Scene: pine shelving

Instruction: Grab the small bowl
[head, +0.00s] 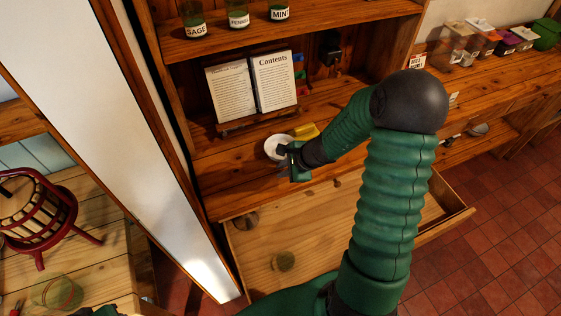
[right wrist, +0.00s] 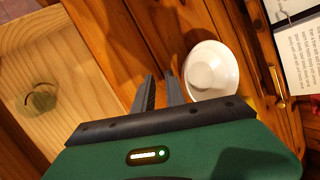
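The small white bowl (head: 275,146) sits upright on the wooden shelf surface, in front of the open book. In the right wrist view the bowl (right wrist: 228,68) lies just right of the fingers, with its inside facing the camera. My right gripper (head: 288,163) is at the bowl's near side and covers part of it in the head view. In the right wrist view its two fingers (right wrist: 160,82) are apart with nothing between them. Whether a finger touches the bowl cannot be told. No fingers of my left gripper show.
An open book on a stand (head: 252,88) is behind the bowl. A yellow object (head: 306,131) is close to the bowl's right. Labelled jars (head: 238,17) stand on the shelf above.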

